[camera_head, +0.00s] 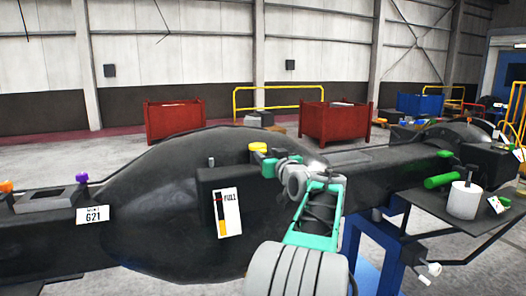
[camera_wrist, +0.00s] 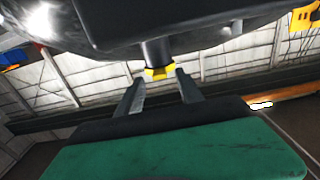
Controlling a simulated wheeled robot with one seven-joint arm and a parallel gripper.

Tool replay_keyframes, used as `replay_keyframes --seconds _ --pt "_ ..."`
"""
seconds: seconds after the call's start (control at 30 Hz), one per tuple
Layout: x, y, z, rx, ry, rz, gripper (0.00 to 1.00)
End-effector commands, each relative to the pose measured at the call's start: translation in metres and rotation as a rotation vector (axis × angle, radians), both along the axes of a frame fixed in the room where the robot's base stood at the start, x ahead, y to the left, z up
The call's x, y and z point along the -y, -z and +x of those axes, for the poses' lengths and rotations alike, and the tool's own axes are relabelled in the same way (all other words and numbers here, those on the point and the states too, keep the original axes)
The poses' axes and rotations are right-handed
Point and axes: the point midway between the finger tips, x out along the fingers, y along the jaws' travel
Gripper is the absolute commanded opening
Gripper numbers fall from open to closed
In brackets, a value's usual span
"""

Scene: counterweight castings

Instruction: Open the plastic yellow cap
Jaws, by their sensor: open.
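The yellow cap (camera_head: 258,147) sits on top of a short dark neck on the black casting (camera_head: 160,200), just left of the end of my arm. In the wrist view the yellow cap (camera_wrist: 160,73) shows at the end of the dark neck, which points down in that picture. My gripper (camera_wrist: 159,78) is open, with one finger on each side of the cap in the picture. Gaps show between the cap and both fingers; I cannot tell the depth between them. In the head view the fingertips are too small to make out clearly.
A gauge marked FULL (camera_head: 227,213) is on the casting's front. A purple knob (camera_head: 82,177) and an orange knob (camera_head: 6,186) are at the left. A side shelf (camera_head: 420,200) holds a white cylinder (camera_head: 464,200). Red bins (camera_head: 335,124) stand behind on open floor.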

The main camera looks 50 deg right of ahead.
Motion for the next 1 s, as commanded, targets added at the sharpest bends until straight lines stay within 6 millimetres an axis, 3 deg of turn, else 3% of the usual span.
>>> replay_keyframes --seconds 0.2,0.5,1.0 --pt "0.016 -0.001 0.029 -0.001 -0.001 0.002 0.44" --pt "0.018 0.001 0.032 -0.002 0.001 0.002 0.43" --pt "0.018 0.001 0.032 -0.003 0.001 0.002 0.02"
